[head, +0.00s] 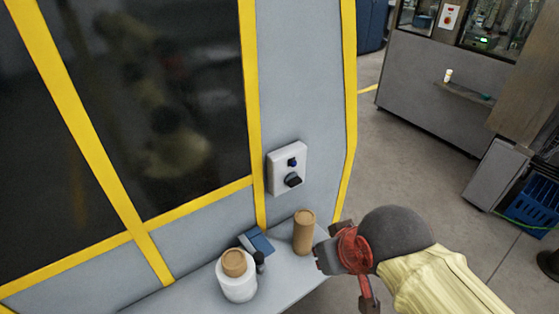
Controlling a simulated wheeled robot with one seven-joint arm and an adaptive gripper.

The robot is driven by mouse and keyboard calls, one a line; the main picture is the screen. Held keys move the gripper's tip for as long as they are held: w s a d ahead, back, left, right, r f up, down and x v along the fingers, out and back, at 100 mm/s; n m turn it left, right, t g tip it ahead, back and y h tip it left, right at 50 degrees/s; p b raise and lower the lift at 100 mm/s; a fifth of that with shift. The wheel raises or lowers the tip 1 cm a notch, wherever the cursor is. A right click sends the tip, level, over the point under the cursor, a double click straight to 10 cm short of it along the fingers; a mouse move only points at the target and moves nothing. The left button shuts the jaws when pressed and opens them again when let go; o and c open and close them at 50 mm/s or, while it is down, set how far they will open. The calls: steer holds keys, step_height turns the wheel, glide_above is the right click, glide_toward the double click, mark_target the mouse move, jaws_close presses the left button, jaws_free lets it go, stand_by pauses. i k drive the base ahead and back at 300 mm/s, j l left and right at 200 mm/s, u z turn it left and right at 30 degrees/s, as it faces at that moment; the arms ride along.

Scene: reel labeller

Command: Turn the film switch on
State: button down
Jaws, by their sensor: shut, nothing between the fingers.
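A white switch box (286,167) is fixed to the grey panel between two yellow strips. The arm reaches in from the lower right.
A brown cylinder (304,232) stands on the grey ledge (283,278) close to my gripper. A white roll with a brown core (237,282) and a small blue item (257,242) sit farther left. Dark windows (150,100) fill the left. The space before the box looks clear.

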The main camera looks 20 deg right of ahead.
mark_target(292, 181)
steer(key=k+l+z, duration=0.1)
steer(key=z, duration=0.25)
steer(key=k+l+z, duration=0.15)
steer(key=z, duration=0.2)
steer(key=k+l+z, duration=0.2)
steer(key=z, duration=0.15)
